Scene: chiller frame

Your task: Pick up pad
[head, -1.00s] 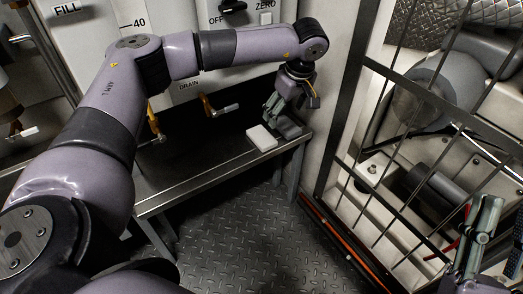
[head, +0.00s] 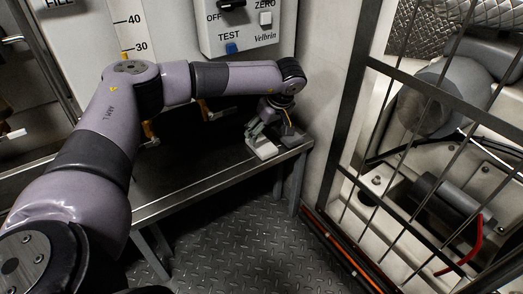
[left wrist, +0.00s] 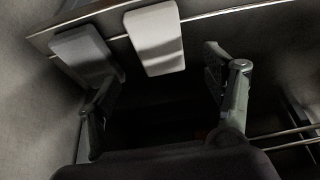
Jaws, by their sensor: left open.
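A small white pad (head: 262,148) lies on the dark bench near its right end. In the left wrist view the white pad (left wrist: 155,38) shows ahead of the fingertips, near the bench's metal edge. A grey pad-like piece (left wrist: 85,52) lies to its left, close to the left finger. My left gripper (head: 267,133) is just above the white pad in the head view, pointing down. In the left wrist view the left gripper (left wrist: 162,68) is open with nothing between its fingers. My right gripper is not in view.
The bench (head: 190,192) has a metal front edge and is otherwise mostly bare. A control box (head: 238,28) and yellow-handled valves are on the wall behind. A barred frame (head: 345,115) stands to the right. The patterned floor (head: 235,240) is clear.

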